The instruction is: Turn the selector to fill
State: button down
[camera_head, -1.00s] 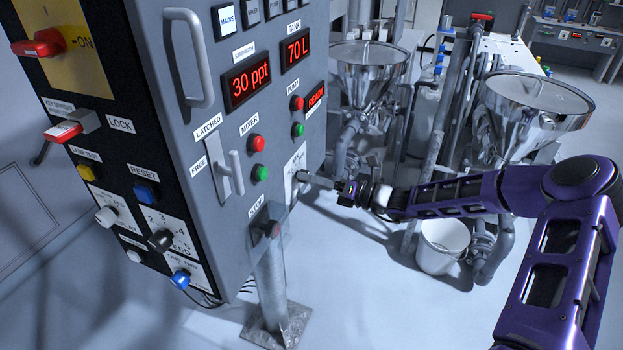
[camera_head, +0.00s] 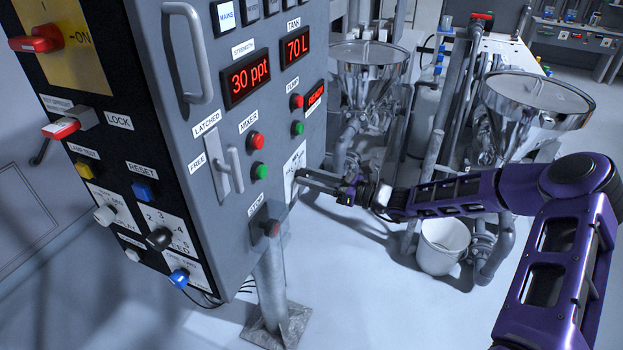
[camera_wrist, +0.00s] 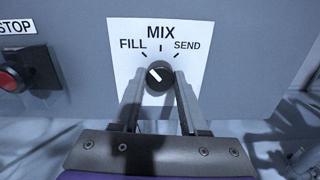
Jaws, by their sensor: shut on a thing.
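The selector (camera_wrist: 159,75) is a round black knob on a white plate (camera_wrist: 124,41) marked MIX, with FILL at the left and SEND at the right. In the wrist view its white pointer slants up and left, toward the FILL tick. My gripper (camera_wrist: 160,82) has one finger on each side of the knob and is shut on it. In the head view my gripper (camera_head: 300,178) meets the panel's right part at the white plate (camera_head: 295,160); the knob is hard to make out there.
A red stop button (camera_wrist: 10,80) sits left of the plate. The grey cabinet also carries a latch handle (camera_head: 234,168), green button (camera_head: 260,171) and blue knob (camera_head: 180,277). A metal post (camera_head: 270,280) stands below. A white bucket (camera_head: 443,245) and steel hoppers (camera_head: 535,100) stand right.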

jog(key=shift+f+n, duration=0.1)
jog(key=shift+n, duration=0.4)
jog(key=shift+c, duration=2.2)
grip_release()
jog(key=v, duration=1.7)
jog(key=shift+d, duration=0.2)
